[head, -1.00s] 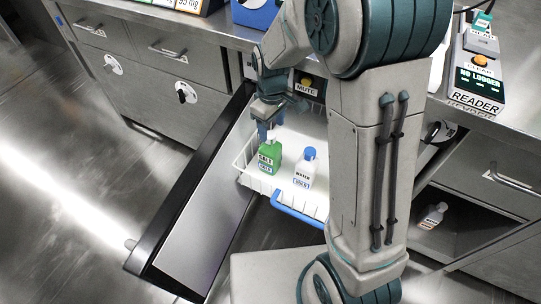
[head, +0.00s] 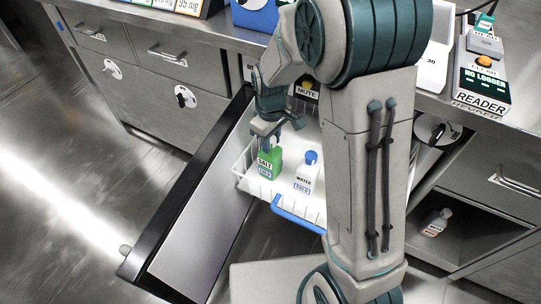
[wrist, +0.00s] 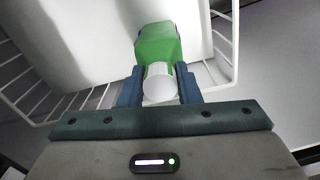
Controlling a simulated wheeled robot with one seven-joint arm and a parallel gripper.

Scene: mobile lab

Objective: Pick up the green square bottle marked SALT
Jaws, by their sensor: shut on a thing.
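The green square bottle marked SALT (head: 269,164) stands in a white wire basket (head: 246,176) on a pulled-out shelf in the head view. In the wrist view the green bottle (wrist: 158,44) has its white cap (wrist: 160,86) between the blue fingers. My gripper (head: 267,141) is over the bottle's top and shut on it; it also shows in the wrist view (wrist: 159,92). Whether the bottle's base touches the basket floor cannot be told.
A white WATER bottle with a blue cap (head: 308,170) stands just right of the green one in the basket. The basket has a blue front handle (head: 297,215). An open dark door (head: 190,195) stands close on the left. A counter with a READER device (head: 482,75) is at right.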

